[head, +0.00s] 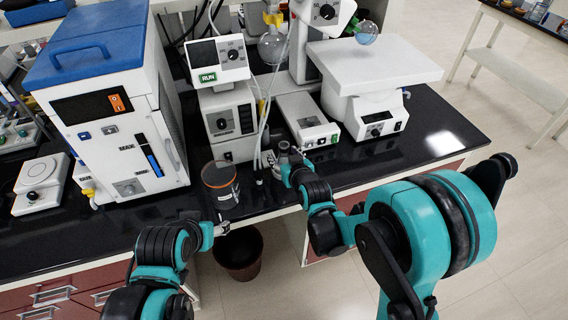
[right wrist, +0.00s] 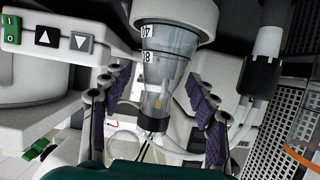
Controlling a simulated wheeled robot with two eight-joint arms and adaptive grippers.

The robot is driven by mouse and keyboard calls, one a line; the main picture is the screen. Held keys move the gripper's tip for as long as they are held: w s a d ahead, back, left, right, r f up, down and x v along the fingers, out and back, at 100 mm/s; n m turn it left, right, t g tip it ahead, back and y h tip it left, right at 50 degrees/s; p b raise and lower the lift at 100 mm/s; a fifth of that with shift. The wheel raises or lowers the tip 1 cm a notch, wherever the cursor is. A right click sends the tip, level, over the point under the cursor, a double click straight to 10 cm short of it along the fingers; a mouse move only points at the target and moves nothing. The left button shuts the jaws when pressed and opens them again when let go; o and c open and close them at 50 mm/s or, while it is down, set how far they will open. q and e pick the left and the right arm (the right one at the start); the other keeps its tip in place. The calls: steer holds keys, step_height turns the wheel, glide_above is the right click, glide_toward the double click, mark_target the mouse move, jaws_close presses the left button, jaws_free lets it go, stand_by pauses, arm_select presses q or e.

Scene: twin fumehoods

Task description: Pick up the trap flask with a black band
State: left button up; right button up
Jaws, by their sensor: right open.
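A clear tapered vessel (right wrist: 165,75) with dark markings and a white collar stands between the fingers of my right gripper (right wrist: 160,115) in the right wrist view. The fingers are open, with visible gaps on both sides of it. In the head view my right gripper (head: 288,160) is at the bench front, before the pump units; the vessel is hard to make out there.
A blue-lidded white instrument (head: 115,110) stands at the left. A RUN-labelled pump (head: 220,65) stands behind the jar, with tubes hanging beside it. A white stirrer (head: 370,75) stands right. A bin (head: 238,252) is below. Clear bench (head: 440,130) lies at far right.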

steer(key=x, duration=0.3)
steer(key=shift+w+f+b, duration=0.2)
steer(key=shift+w+b, duration=0.05)
steer(key=shift+b, duration=0.15)
steer(key=shift+s+r, duration=0.1)
jaws_close()
